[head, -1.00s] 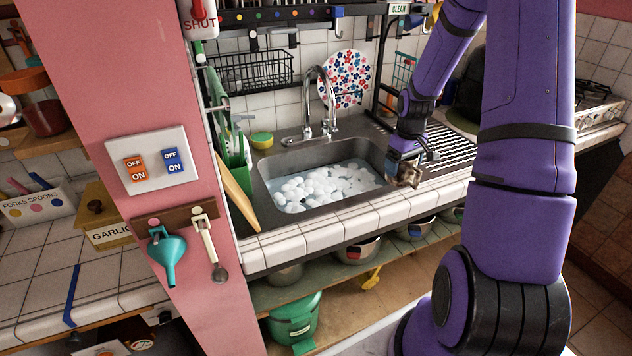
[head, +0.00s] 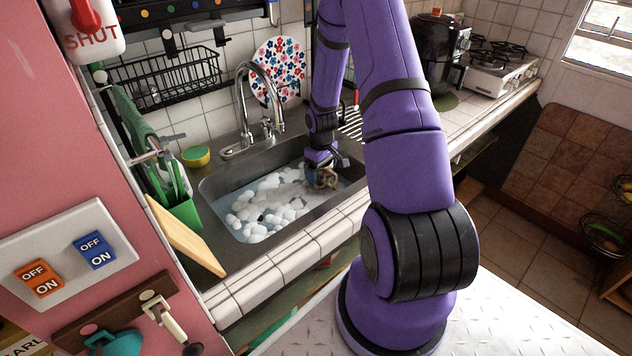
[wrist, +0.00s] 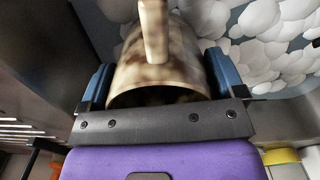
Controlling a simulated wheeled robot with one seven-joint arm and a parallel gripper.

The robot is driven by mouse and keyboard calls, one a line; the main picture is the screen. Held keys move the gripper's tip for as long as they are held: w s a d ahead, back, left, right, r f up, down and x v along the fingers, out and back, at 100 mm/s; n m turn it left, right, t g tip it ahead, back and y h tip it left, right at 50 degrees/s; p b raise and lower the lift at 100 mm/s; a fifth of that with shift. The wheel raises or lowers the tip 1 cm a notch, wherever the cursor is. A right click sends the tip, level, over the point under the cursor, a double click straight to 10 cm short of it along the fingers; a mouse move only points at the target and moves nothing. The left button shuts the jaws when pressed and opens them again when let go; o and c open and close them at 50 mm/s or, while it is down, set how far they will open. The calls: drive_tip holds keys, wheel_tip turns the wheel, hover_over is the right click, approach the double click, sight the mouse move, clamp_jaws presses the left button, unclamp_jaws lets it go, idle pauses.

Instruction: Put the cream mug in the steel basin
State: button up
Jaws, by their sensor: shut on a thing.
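The cream mug (head: 328,181) is small and partly hidden in the head view. In the wrist view the cream mug (wrist: 180,65) is large, with brown smudges, its handle facing the camera and a dark opening at its lower edge. My gripper (head: 320,172) is shut on the mug, with a blue finger on each side of it in the wrist view (wrist: 157,78). The steel basin (head: 222,184) is sunk in the counter and holds water with white foam. My gripper and the mug are over the basin's right part. Their height above the water is unclear.
The faucet (head: 263,110) stands behind the basin. A green holder (head: 182,212) and a wooden board (head: 185,235) stand at its left, with a yellow-green sponge (head: 196,156) behind. The tiled counter edge (head: 290,262) runs along the front.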

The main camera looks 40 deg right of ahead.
sight(321, 180)
drive_tip(key=shift+f, duration=2.25)
drive_tip(key=shift+f, duration=0.15)
drive_tip(key=o, duration=0.8)
wheel_tip(321, 180, up, 12)
drive_tip(key=shift+r, duration=0.2)
